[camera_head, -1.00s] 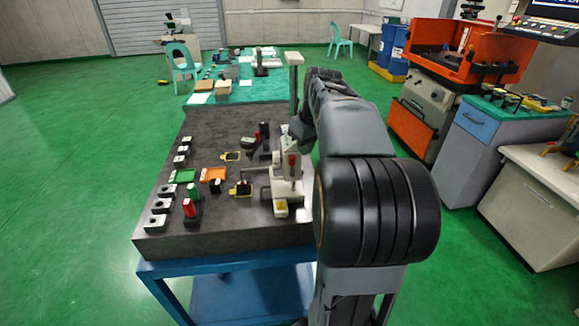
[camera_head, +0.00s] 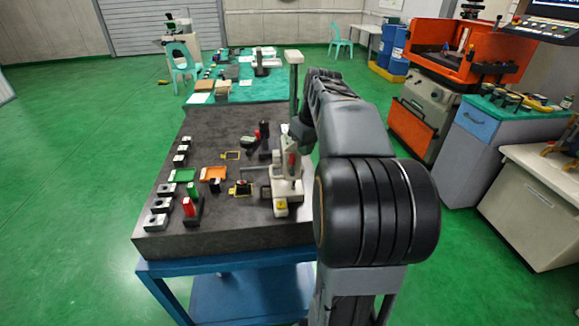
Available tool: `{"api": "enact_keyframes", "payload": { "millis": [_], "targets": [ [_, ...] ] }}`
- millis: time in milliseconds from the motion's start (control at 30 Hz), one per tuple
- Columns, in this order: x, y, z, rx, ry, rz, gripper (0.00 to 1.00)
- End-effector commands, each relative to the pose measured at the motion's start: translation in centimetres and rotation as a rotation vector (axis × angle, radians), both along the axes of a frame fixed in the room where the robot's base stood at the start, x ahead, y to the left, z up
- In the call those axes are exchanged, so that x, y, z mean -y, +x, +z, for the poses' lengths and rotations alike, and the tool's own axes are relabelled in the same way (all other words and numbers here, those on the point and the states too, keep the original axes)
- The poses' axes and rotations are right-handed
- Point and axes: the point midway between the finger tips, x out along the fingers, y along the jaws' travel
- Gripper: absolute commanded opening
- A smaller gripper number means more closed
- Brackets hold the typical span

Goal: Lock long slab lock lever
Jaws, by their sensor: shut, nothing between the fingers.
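A dark grey slab (camera_head: 165,222) lies on a blue table. A pale upright fixture (camera_head: 287,188) with a red part (camera_head: 292,160) and a yellow-marked foot (camera_head: 281,207) stands at its right side. My arm reaches over from the right, and my gripper (camera_head: 294,148) is at the upper part of this fixture. The gripper is small and partly hidden by my own arm; it is shut with nothing held. I cannot make out the lock lever clearly, nor tell whether the gripper touches it.
A pale-topped post (camera_head: 294,56) rises behind the fixture.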

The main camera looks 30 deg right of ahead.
Motion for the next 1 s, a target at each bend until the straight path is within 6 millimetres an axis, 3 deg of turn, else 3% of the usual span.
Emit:
{"api": "enact_keyframes", "payload": {
  "millis": [600, 1000],
  "targets": [
    [0.0, 0.0, -1.6, 0.000, 0.000, 0.000, 0.00],
    [0.0, 0.0, 0.2, 0.000, 0.000, 0.000, 0.00]
  ]
}}
